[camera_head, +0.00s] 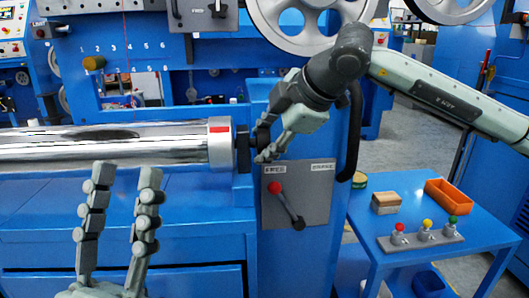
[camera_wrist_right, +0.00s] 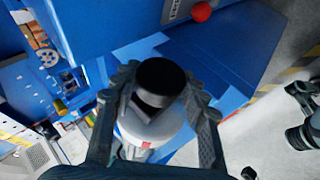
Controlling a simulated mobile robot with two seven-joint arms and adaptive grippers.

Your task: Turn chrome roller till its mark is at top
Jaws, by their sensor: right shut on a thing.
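The chrome roller (camera_head: 110,146) lies horizontally across the blue machine at left. Its pale end collar (camera_head: 222,150) carries a red mark (camera_head: 220,129), which shows on the upper part of the side facing me, a little below the top edge. My right gripper (camera_head: 264,140) is shut on the black shaft end (camera_wrist_right: 160,82) to the right of the collar. In the right wrist view, its fingers stand on both sides of the shaft end, with the collar and a bit of red beyond. My left gripper (camera_head: 122,178) is open and empty, fingers up, in front of the roller.
A grey panel (camera_head: 310,178) with a red-knobbed lever (camera_head: 287,204) sits just below my right gripper. A blue side table (camera_head: 380,240) at right holds an orange bin (camera_head: 447,195), a wooden block (camera_head: 386,203) and colored knobs. Large wheels (camera_head: 310,20) are above.

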